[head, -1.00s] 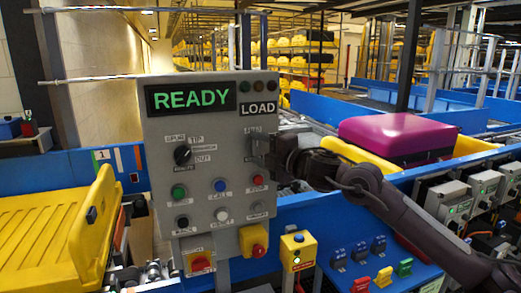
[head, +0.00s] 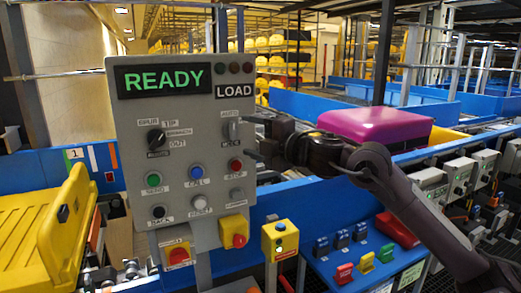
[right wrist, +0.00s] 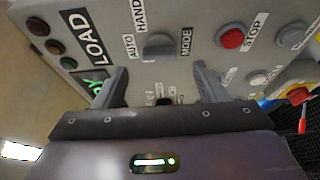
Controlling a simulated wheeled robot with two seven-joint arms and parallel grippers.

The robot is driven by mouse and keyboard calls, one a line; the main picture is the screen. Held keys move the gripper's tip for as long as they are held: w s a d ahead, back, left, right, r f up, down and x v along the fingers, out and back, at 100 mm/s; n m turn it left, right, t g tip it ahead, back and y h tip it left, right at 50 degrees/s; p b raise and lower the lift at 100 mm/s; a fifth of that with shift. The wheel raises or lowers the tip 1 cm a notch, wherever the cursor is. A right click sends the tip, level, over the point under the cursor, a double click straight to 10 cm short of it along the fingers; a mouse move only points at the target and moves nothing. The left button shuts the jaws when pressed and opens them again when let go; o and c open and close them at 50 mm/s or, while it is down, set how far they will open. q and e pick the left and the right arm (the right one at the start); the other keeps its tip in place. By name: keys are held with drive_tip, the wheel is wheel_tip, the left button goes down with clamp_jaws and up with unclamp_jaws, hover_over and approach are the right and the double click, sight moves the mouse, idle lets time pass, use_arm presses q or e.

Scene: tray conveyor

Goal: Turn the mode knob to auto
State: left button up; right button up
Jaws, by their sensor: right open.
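The grey mode knob (head: 231,131) is on the grey control panel (head: 215,205), below the LOAD label, with AUTO above it and MODE below. In the head view its bar looks close to upright. In the right wrist view the knob (right wrist: 158,46) lies between the AUTO and MODE labels, with HAND to one side; I cannot make out a pointer mark. My right gripper (head: 258,135) is just right of the knob in the head view. In the right wrist view its fingers (right wrist: 160,84) are spread, empty and apart from the knob. My left gripper is not in view.
The panel also carries a READY display (head: 161,79), a selector knob (head: 156,139), a red STOP button (head: 236,165) and a yellow-based red switch (head: 236,232). A magenta case (head: 375,136) is behind my right arm. A yellow tray (head: 50,230) stands at left.

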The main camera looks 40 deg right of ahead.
drive_tip(key=shift+s+d+b, duration=0.25)
drive_tip(key=shift+s+b, duration=0.15)
drive_tip(key=shift+s, duration=0.9)
